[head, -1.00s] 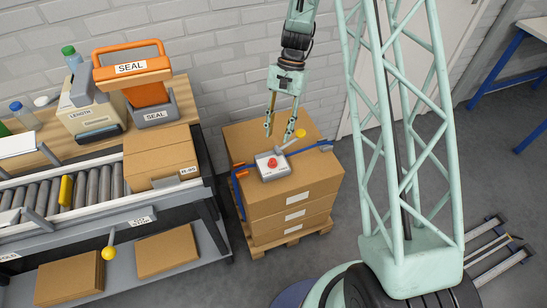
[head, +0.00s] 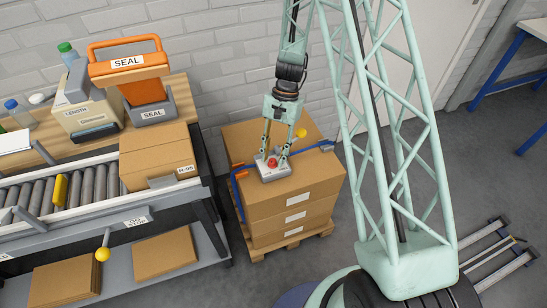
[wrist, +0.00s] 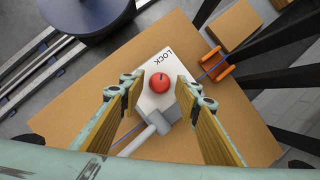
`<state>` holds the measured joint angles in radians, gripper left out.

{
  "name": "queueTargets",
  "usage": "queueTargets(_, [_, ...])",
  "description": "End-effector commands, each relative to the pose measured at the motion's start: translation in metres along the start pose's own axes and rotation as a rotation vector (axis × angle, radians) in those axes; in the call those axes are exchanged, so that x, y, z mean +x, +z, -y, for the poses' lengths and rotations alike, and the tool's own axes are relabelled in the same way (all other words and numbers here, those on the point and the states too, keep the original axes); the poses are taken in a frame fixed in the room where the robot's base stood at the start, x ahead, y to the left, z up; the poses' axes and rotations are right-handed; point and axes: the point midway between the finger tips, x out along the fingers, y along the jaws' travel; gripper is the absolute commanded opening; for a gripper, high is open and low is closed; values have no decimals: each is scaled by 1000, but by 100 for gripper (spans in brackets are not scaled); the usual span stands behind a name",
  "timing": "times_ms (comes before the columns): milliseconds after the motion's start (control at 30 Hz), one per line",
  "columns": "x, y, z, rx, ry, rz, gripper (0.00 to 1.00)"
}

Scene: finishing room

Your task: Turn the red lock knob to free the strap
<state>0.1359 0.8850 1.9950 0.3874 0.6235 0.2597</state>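The red lock knob (head: 272,163) sits on a light plate (head: 283,173) on top of the stacked cartons. In the wrist view the knob (wrist: 159,82) is a round red cap with a small dark mark, beside the word LOCK on the plate (wrist: 152,60). My gripper (head: 273,157) points down over the plate. In the wrist view its two fingers (wrist: 158,92) stand wide apart, one on each side of the knob, with visible gaps. A blue strap (head: 309,148) runs over the top carton to both sides of the plate. A grey lever with a yellow ball end (head: 301,132) extends behind the plate.
The carton stack (head: 312,181) stands on a wooden pallet (head: 322,237). An orange corner piece (wrist: 214,63) is at the strap in the wrist view. A roller conveyor (head: 88,187) with a carton (head: 158,155) and an orange sealer (head: 130,68) stands at left.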

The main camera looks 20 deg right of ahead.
Motion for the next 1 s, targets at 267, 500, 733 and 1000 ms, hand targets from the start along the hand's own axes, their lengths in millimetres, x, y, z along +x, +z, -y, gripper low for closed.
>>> queueTargets(267, [1, 0, 0, 0, 0, 0, 30])
queueTargets(500, [1, 0, 0, -1, 0, 0, 14])
queueTargets(733, [1, 0, 0, -2, 1, 0, 6])
queueTargets(1000, [0, 0, 1, -42, 17, 0, 6])
